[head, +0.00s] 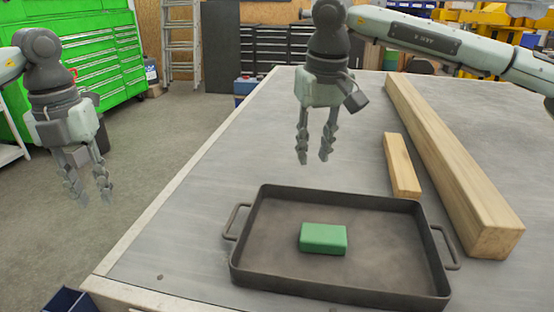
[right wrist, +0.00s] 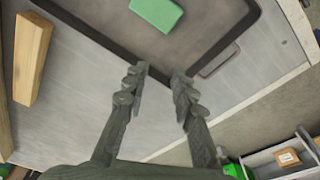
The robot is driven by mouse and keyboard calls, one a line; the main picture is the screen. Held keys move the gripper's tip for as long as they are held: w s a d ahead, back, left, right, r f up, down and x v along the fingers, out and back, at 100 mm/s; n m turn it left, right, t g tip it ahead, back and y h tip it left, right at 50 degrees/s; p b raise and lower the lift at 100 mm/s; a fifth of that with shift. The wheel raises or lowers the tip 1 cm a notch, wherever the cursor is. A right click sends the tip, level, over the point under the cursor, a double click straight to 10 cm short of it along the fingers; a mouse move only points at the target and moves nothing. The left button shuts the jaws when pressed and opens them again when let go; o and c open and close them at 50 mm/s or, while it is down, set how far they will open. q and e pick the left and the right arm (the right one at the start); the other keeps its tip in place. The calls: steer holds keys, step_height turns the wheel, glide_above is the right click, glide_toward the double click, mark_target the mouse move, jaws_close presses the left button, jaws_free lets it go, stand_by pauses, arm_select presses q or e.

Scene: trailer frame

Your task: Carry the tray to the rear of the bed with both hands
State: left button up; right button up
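The dark metal tray (head: 340,287) lies on the grey bed (head: 210,200) near its front edge, with one loop handle at its left side (head: 232,222) and one at its right side (head: 447,248). A green block (head: 323,238) lies inside it. My right gripper (head: 314,162) is open and empty above the bed, beyond the tray's far wall. In the right wrist view its open fingers (right wrist: 158,80) show with the tray (right wrist: 105,38) and green block (right wrist: 158,12) beyond. My left gripper (head: 90,202) is open and empty, out over the floor left of the bed.
A long wooden beam (head: 440,150) lies along the bed's right side. A shorter wood piece (head: 402,165) lies between it and the tray, close to the tray's far right corner. The bed's left part is clear. A green tool cabinet (head: 85,60) and a ladder (head: 181,45) stand behind.

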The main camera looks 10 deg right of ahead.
step_height(320, 180, up, 9)
steer(key=s, duration=0.1)
steer(key=shift+s+d, duration=0.3)
steer(key=shift+s, duration=0.05)
stand_by(0.4)
